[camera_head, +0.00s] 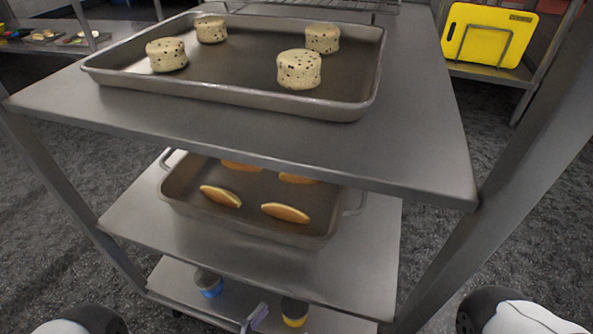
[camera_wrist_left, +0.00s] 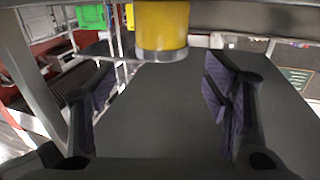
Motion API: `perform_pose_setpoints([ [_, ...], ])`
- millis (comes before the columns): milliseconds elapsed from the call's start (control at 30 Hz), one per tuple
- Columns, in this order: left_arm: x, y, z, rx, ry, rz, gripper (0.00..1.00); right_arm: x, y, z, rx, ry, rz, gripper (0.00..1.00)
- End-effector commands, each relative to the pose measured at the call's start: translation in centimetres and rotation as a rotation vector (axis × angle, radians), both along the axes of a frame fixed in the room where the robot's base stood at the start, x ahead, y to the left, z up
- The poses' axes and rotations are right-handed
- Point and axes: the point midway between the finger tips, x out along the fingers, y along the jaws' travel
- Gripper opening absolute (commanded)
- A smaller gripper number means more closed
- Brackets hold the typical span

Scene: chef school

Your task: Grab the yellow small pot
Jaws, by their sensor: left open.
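The yellow small pot (camera_head: 294,312) stands on the bottom shelf of the metal rack in the head view, with a dark upper part and a yellow lower part. In the head view a purple part of my left gripper (camera_head: 255,318) shows left of the pot. My right gripper is out of view.
A blue pot (camera_head: 209,283) stands left on the same bottom shelf. The middle shelf above holds a tray (camera_head: 330,222) of pastries. The top shelf holds a tray (camera_head: 345,108) of speckled cakes. Rack posts (camera_head: 75,215) stand at the sides. A yellow board (camera_head: 490,35) is at the back right.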

Motion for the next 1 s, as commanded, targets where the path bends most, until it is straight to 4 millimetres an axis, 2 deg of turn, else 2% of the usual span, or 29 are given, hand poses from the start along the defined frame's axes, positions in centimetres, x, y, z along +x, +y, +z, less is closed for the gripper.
perform_pose_setpoints([
  [233,3.8,-2.4,-0.5,-0.002,0.002,0.000,0.70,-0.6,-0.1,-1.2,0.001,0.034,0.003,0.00],
  [500,4.3,-2.7,-0.2,0.000,0.002,-0.001,0.70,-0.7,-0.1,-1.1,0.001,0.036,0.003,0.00],
  [700,4.3,-2.7,-0.2,0.000,0.002,0.000,0.25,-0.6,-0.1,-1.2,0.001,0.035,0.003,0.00],
  [767,4.3,-2.7,-0.2,0.000,0.002,0.000,0.13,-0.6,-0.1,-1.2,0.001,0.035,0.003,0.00],
  [1000,4.3,-2.7,-0.1,0.000,0.002,0.000,0.13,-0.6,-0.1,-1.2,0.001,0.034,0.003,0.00],
])
